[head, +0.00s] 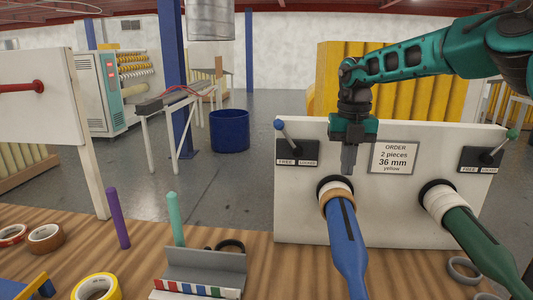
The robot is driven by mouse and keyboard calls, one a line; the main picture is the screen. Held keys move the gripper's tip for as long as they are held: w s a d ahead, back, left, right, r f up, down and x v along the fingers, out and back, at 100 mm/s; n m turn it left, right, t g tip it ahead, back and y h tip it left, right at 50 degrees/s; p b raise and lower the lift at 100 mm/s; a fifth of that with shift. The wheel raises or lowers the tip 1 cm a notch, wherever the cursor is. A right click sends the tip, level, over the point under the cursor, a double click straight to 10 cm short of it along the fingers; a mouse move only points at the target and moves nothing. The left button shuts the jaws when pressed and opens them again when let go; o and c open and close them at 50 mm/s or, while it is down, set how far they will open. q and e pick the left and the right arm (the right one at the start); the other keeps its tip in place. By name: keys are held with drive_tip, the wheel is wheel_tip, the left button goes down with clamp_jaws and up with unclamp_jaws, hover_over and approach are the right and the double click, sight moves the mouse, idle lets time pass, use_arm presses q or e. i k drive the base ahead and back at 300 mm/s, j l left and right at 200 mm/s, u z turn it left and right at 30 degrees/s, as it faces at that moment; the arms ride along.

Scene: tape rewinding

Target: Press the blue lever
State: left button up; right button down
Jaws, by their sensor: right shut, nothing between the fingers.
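The blue lever (281,127) sticks out of a black plate (298,155) at the left of the white panel (300,215). Its blue knob points up and left, on the side of the FREE label; a second label, seemingly LOCKED, is to its right. My right gripper (348,172) points down in front of the panel, right of the lever and apart from it. Its fingers are shut and empty, close above the ringed opening of the blue shaft (346,245). My left gripper is not in view.
A green lever (512,134) and a green shaft (478,243) are at the panel's right. An order sign (394,158) hangs between the levers. Tape rolls (47,238), a purple peg (118,218), a teal peg (175,218) and a grey holder (205,268) stand on the wooden table.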

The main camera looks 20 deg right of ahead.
sight(278, 124)
drive_tip(key=k, duration=1)
